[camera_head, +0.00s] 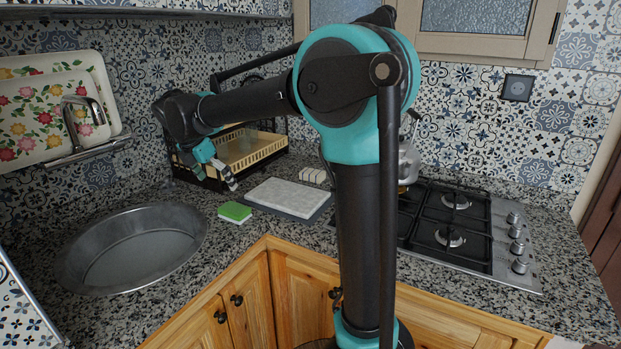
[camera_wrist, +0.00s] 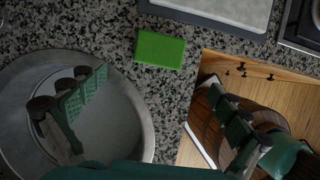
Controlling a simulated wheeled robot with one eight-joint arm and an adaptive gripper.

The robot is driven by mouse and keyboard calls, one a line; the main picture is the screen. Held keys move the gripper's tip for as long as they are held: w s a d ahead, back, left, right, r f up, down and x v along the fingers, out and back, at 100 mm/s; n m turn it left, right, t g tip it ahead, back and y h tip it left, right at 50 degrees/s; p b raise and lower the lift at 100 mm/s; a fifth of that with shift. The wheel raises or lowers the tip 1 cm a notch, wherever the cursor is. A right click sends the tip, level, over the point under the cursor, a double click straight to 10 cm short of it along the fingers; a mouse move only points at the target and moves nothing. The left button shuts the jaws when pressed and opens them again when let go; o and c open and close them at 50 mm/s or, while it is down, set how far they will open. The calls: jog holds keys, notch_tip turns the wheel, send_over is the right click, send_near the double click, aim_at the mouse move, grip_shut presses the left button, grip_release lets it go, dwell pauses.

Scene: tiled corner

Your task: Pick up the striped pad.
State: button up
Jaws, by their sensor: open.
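A small green pad (camera_head: 235,212) with a pale lower edge lies flat on the granite counter, right of the sink. It also shows in the wrist view (camera_wrist: 160,50), plain green on top with no clear stripes. A pale ridged piece (camera_head: 313,175) lies at the back of the counter; I cannot tell whether it is the striped pad, and it is not seen in the wrist view. My gripper (camera_head: 216,178) is open and empty, above the counter. In the wrist view its fingers (camera_wrist: 157,80) are spread wide, and the green pad shows just beyond the gap between them.
A round metal sink (camera_head: 135,250) is left of the green pad. A grey board with a pale slab (camera_head: 287,197) lies to its right. A dish rack (camera_head: 245,150) stands behind. A gas hob (camera_head: 450,225) is right of my arm. Wooden cabinets (camera_head: 285,290) drop below the counter edge.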

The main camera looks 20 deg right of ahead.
jog(key=shift+w+d+r, duration=0.1)
jog(key=shift+w+d, duration=0.05)
jog(key=shift+w, duration=0.1)
jog(key=c, duration=0.3)
jog(key=w+d+m, duration=0.1)
jog(key=w+d, duration=0.1)
jog(key=w+d+r+m, duration=0.1)
jog(key=w, duration=0.2)
jog(key=w+d+m+g, duration=0.1)
jog(key=w+d+m, duration=0.1)
jog(key=shift+w+d+r, duration=0.2)
jog(key=shift+d+r, duration=0.1)
jog(key=shift+r, duration=0.05)
jog(key=shift+c, duration=1.1)
notch_tip(320, 180, up, 3)
jog(key=m+g+y, duration=0.2)
jog(key=m+y, duration=0.1)
jog(key=m, duration=1)
send_over(313, 172)
jog(key=f, duration=1.6)
jog(key=shift+w+f, duration=0.2)
jog(key=shift+f, duration=0.2)
